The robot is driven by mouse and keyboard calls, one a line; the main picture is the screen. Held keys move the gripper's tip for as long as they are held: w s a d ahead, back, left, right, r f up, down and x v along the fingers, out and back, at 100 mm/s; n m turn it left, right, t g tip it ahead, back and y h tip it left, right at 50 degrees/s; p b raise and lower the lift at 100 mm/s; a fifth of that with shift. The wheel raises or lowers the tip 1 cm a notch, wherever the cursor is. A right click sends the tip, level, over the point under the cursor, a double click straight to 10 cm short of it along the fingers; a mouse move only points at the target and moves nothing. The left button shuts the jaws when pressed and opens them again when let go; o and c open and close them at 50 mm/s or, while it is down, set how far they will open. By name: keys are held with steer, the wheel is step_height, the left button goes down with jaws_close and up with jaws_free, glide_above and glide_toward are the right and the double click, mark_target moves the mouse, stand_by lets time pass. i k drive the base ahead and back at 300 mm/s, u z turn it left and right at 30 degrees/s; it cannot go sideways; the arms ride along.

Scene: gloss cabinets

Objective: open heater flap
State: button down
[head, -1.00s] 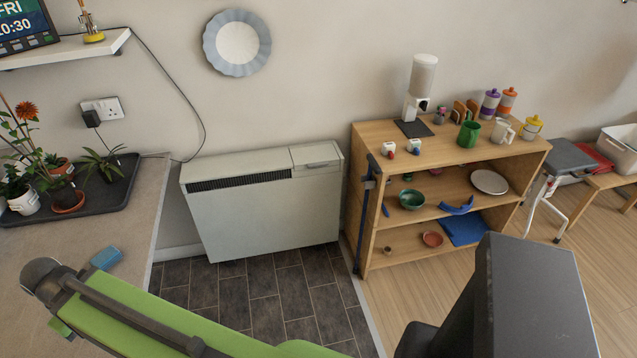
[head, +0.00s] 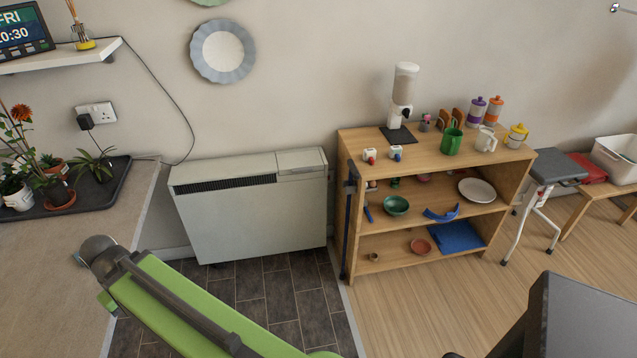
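The heater (head: 255,217) is a pale grey-white box standing against the wall, left of the wooden shelf unit. A dark slotted grille (head: 225,183) runs along its upper front. The flap (head: 302,162) is the separate panel at the right end of its top, with a small handle recess on its front edge. The flap lies flush with the top and looks shut. My green arm link, with a dark round joint at its end, reaches across the lower left, in front of and below the heater. My gripper's fingers do not show, and nothing of mine touches the flap.
A wooden shelf unit (head: 350,260) with cups, bowls and a dispenser stands just right of the heater. A counter (head: 60,290) with a plant tray (head: 95,208) is at left. The dark tiled floor (head: 265,305) before the heater is partly covered by my arm.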

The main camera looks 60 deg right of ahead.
mark_target(311, 161)
steer(key=z, duration=0.5)
steer(key=i, duration=1.05)
steer(key=u, duration=0.1)
